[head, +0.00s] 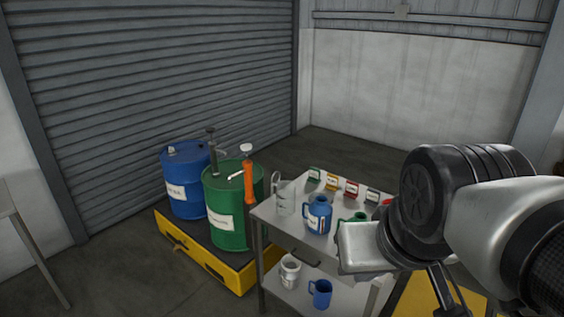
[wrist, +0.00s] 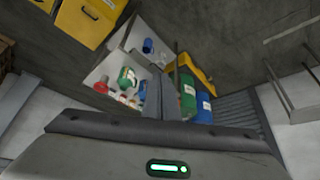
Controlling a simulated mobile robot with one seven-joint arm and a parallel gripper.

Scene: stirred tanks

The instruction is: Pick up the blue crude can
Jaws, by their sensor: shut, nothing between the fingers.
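A blue can (head: 319,215) with a handle and a pale label stands upright on the top of the metal cart. I cannot read its label. In the wrist view a green can (wrist: 127,78) shows clearly on the cart, while the blue can is mostly hidden beside my fingers. My gripper (wrist: 160,98) is shut and empty, held above the cart and apart from the cans. In the head view, my arm and hand cover the right part of the cart.
The cart top (head: 283,224) also holds a clear beaker (head: 286,197) and several small labelled signs. A blue jug (head: 320,293) and a white pot (head: 290,271) are on the lower shelf. Blue (head: 187,180) and green (head: 229,213) drums stand left on a yellow pallet (head: 208,262).

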